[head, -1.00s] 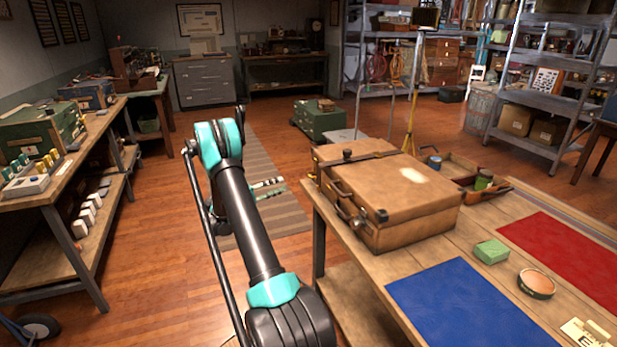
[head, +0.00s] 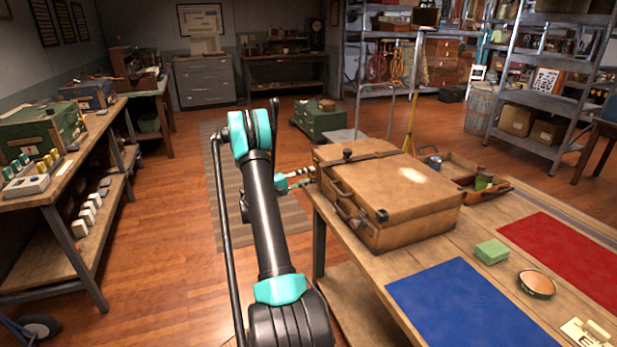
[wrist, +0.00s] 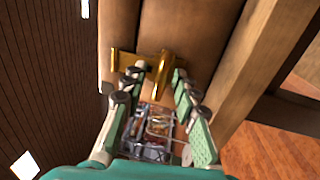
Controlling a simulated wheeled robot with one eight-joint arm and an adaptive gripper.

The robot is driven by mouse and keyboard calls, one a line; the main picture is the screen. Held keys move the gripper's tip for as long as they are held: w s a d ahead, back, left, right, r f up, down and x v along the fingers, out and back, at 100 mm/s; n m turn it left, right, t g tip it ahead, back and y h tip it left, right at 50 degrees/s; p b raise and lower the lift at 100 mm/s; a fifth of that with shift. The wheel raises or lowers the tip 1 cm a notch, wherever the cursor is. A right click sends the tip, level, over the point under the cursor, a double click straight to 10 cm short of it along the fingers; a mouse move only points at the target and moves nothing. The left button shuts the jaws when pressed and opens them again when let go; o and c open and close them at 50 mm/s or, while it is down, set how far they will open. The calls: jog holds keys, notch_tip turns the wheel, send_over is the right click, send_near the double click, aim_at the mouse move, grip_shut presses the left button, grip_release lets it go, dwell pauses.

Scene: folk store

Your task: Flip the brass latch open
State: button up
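A brown leather suitcase (head: 415,200) lies on the wooden workbench (head: 440,257), and its side fills the top of the wrist view (wrist: 180,25). A brass latch (wrist: 164,72), a crossbar with an upright lever, shows on that side in the wrist view. I cannot make out this latch in the head view. My gripper (wrist: 155,80) is open, its fingertips on either side of the latch's lower part. Whether they touch it I cannot tell. In the head view my gripper (head: 298,178) is close to the suitcase's left end, partly behind my arm.
A blue mat (head: 460,300), a red mat (head: 575,258), a green block (head: 491,251) and a round tin (head: 536,284) lie on the workbench. A wooden beam (wrist: 262,70) runs close to the right finger in the wrist view. Open floor lies left of the workbench.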

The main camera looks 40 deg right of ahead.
jog(key=shift+c, duration=0.4)
grip_shut()
jog(key=shift+a+r, duration=0.1)
jog(key=shift+a, duration=0.1)
jog(key=a+r+t+y, duration=0.3)
jog(key=r+y, duration=0.5)
jog(key=y, duration=0.8)
jog(key=shift+w+r+t, duration=0.35)
jog(key=shift+w+t, duration=0.1)
jog(key=shift+t, duration=0.15)
jog(key=shift+y, duration=0.3)
